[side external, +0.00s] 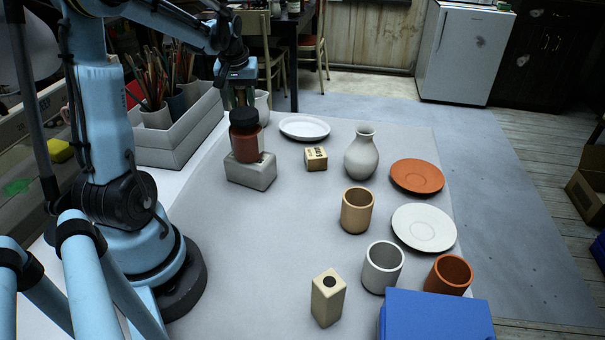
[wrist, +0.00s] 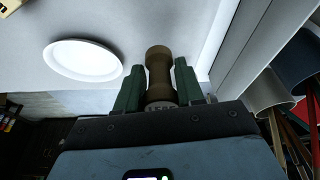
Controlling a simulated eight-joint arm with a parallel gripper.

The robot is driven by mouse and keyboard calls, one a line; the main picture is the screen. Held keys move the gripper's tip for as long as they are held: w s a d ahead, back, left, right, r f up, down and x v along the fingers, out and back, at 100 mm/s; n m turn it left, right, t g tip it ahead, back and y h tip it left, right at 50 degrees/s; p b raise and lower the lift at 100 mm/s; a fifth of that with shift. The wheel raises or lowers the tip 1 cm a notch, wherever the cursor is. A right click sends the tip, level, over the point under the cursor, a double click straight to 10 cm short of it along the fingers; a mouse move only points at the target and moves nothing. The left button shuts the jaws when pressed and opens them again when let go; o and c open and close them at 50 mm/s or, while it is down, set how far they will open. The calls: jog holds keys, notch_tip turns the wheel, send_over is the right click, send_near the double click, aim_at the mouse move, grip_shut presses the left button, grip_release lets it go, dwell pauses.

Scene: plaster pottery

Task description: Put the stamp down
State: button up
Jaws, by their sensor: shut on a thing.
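The stamp (wrist: 158,62) is a brown, spool-shaped piece in the wrist view, narrow in the middle, with a pale lettered part near my gripper's body. My gripper (wrist: 158,84) is shut on it, one green finger on each side. In the side view my gripper (side external: 239,97) is at the back left of the table, behind a red-brown jar with a black lid (side external: 246,143). The stamp cannot be made out there. Whether it touches the table is unclear.
The jar stands on a grey block (side external: 251,174). A white plate (side external: 304,128) and small lettered block (side external: 316,158) lie to the right. A grey tool caddy (side external: 180,135) is at left. A vase (side external: 362,155) stands farther right. A tan holed block (side external: 328,301) stands in front; mid-table is clear.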

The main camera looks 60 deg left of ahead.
aim_at(239, 95)
jog(key=shift+f, duration=4.75)
jog(key=o, duration=1)
jog(key=shift+f, duration=0.1)
jog(key=v, duration=1.2)
